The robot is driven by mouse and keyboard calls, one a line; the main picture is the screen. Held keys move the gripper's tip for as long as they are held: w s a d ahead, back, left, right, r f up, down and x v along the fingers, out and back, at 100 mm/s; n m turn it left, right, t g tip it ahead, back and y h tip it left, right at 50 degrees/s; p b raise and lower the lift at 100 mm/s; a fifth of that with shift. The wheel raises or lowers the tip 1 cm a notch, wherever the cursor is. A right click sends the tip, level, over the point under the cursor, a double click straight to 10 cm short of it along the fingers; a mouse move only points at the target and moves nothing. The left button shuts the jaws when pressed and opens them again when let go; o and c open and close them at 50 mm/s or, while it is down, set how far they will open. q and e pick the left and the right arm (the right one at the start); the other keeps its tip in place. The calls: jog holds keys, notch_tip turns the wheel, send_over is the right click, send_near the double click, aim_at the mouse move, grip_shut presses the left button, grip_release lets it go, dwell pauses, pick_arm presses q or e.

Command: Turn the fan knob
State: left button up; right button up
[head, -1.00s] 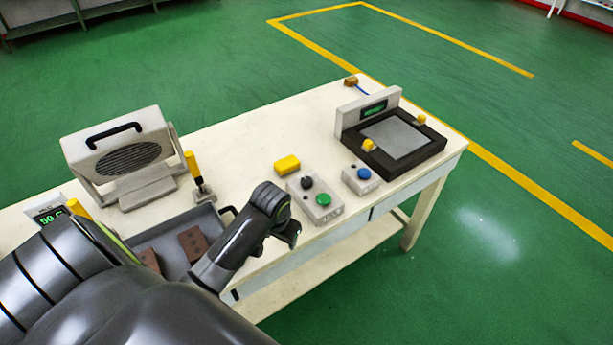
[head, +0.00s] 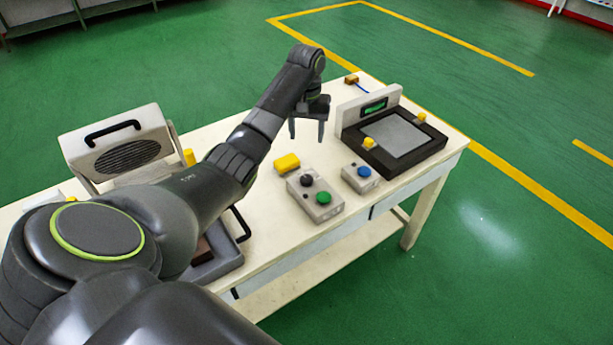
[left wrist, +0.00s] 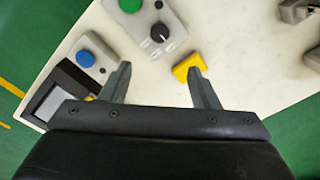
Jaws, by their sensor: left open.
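The fan knob looks to be the black knob (head: 306,180) on a grey control box (head: 325,208), beside a green button (head: 323,198). In the left wrist view the black knob (left wrist: 160,33) shows a pale pointer mark, with the green button (left wrist: 130,4) at the top edge. My left gripper (head: 307,140) is open and empty, pointing down above the table behind the box. In the left wrist view its two fingertips (left wrist: 160,72) stand apart, with the knob beyond them. My right gripper is not in view.
A yellow block (head: 287,162) lies just behind the control box. A smaller box with a blue button (head: 364,173) stands to its right, then a black-framed device (head: 435,143). A grey fan-like unit (head: 125,150) and a tray (head: 222,263) are partly hidden by my arm.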

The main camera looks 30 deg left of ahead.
aim_at(307, 178)
pick_arm(q)
notch_tip(307, 178, down, 16)
jog(key=shift+f+p, duration=0.1)
jog(key=shift+p, duration=0.55)
jog(key=shift+c, duration=0.3)
jog(key=c, duration=0.9)
